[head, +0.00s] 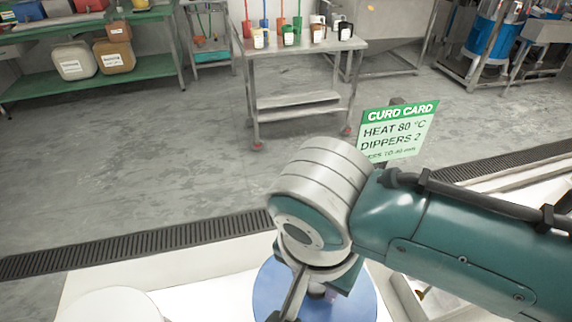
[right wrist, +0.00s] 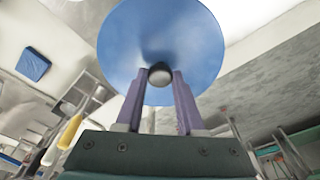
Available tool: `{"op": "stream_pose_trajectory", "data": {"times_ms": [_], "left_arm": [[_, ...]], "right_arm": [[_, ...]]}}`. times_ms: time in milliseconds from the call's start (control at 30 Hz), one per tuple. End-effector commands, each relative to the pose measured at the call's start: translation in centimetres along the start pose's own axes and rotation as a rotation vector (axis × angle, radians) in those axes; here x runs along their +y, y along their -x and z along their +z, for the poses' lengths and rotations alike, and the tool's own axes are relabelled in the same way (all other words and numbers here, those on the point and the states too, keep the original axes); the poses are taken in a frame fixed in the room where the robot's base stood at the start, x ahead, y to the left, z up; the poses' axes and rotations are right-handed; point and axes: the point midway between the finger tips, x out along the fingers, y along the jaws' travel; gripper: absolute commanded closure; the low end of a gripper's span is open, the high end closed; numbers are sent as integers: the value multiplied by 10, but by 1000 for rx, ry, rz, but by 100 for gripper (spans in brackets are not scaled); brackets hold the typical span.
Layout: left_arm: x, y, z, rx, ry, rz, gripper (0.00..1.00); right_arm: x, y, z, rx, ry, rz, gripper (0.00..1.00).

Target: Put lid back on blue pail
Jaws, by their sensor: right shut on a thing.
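A round blue lid (right wrist: 165,30) fills the upper middle of the right wrist view, with a small grey knob (right wrist: 160,73) at its near side. The two purple fingers of my right gripper (right wrist: 158,82) are shut on this knob. In the head view the lid (head: 268,290) is a blue disc at the bottom centre, partly hidden by my right wrist, over a white surface. I cannot tell whether it is raised or resting on something. No blue pail can be made out under the lid. My left gripper is out of view.
A white worktop (head: 215,288) runs along the bottom, with a round white object (head: 112,306) at lower left. A green-and-white curd card (head: 398,132) stands behind my right arm. Beyond a floor drain (head: 150,240) stands a metal cart (head: 300,55) with several cups.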

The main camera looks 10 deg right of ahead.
Motion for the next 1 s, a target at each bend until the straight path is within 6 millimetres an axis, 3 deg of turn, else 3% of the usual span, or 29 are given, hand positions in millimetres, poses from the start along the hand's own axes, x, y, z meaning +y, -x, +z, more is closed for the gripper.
{"op": "stream_pose_trajectory", "data": {"times_ms": [1000], "left_arm": [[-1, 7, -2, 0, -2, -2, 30]], "right_arm": [[0, 0, 1, -1, 0, 0, 100]]}}
